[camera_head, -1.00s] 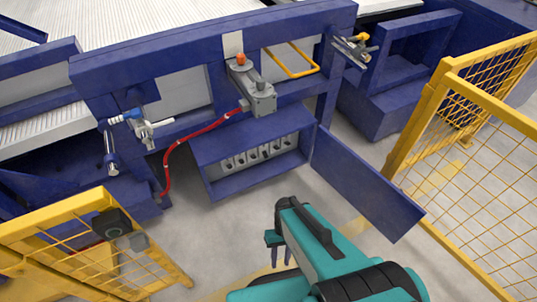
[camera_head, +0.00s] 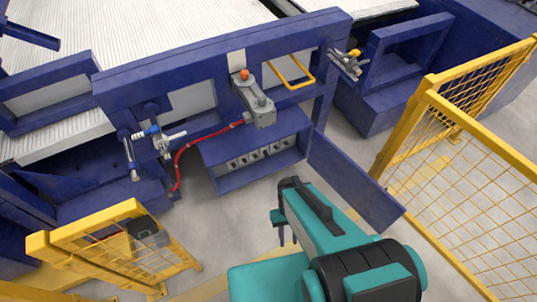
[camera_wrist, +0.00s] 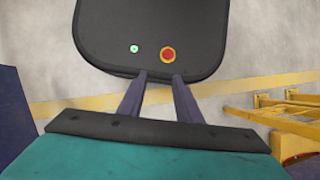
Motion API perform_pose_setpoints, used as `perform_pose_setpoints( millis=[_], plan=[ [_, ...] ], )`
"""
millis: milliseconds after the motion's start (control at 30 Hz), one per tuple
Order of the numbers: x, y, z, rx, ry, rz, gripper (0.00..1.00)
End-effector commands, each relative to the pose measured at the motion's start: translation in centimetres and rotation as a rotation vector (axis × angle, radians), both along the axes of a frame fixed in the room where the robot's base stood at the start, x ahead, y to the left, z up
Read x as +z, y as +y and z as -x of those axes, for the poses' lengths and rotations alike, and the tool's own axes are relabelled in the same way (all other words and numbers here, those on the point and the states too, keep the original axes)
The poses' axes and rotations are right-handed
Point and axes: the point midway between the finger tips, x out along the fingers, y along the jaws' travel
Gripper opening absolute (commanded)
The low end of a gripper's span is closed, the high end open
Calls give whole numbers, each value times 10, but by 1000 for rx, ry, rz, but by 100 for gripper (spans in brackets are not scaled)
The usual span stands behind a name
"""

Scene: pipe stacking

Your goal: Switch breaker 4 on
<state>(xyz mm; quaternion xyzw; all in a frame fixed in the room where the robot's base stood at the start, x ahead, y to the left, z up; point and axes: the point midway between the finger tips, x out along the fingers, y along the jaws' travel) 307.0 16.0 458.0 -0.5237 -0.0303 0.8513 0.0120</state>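The breaker box (camera_head: 216,182) is blue and sits low under the blue machine frame, its front open. A row of several small grey breakers (camera_head: 260,155) is inside. They are too small to tell which is number 4 or how each is set. The blue door (camera_head: 352,180) stands swung open to the right. My gripper (camera_head: 288,240) points down over the floor, in front of the box and well apart from it. In the wrist view my gripper (camera_wrist: 154,77) has two dark fingers with an empty gap between them. The breakers are not in the wrist view.
A grey unit with an orange knob (camera_head: 256,103) and a red hose (camera_head: 195,148) are above and left of the box. Yellow fences stand right (camera_head: 470,165) and lower left (camera_head: 125,245). A black panel (camera_wrist: 150,25) with green and red buttons lies beyond my fingers. Floor before the box is clear.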

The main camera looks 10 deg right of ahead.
Motion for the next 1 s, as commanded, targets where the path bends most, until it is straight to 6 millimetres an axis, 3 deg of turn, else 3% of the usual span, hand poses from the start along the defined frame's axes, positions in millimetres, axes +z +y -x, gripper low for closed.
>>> perform_pose_setpoints(
  millis=[33, 500, 700, 1000],
  plan=[
    [18, -1, 1, -1, 1, 5, 31],
    [88, -13, 4, -8, 8, 54, 31],
    [98, -16, 4, -10, 9, 65, 31],
    [97, -16, 4, -10, 9, 66, 31]
  ],
)
